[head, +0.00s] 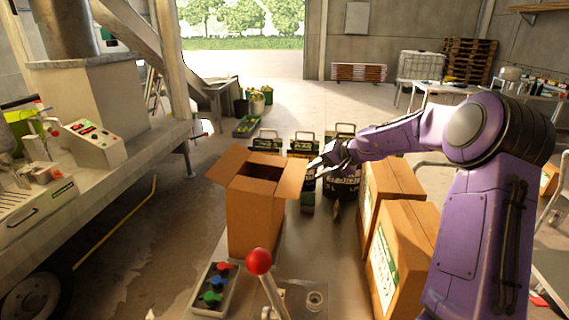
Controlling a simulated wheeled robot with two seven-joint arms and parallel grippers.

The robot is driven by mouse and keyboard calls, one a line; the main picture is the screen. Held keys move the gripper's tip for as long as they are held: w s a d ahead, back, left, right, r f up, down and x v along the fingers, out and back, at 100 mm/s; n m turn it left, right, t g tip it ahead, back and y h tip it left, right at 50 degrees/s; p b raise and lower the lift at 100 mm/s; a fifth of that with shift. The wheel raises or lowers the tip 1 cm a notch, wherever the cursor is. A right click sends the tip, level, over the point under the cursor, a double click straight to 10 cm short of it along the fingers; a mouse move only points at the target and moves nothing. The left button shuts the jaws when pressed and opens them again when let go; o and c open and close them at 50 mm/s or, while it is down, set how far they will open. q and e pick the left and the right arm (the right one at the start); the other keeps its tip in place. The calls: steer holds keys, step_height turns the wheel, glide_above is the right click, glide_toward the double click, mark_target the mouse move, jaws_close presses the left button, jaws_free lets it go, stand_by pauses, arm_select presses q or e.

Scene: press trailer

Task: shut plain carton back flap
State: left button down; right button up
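The plain carton (254,222) stands upright in the middle of the head view, its top open over a dark inside. Its left flap (227,164) and right flap (291,178) stick out to the sides. A narrow strip of board shows along the back edge of the opening; I cannot tell how far the back flap is tilted. My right gripper (318,166), on the purple arm from the right, is just right of and behind the carton's top, near the right flap. It looks apart from the carton; its finger gap is too small to read. My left gripper is out of view.
Printed cartons (405,255) stand to the right, under my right arm. Dark crates with handles (303,146) stand behind. A machine with a control panel (90,140) fills the left.

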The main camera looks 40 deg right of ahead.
steer(key=b+v, duration=0.1)
steer(key=v, duration=0.9)
steer(key=shift+s+r+b, duration=0.2)
steer(key=shift+b, duration=0.2)
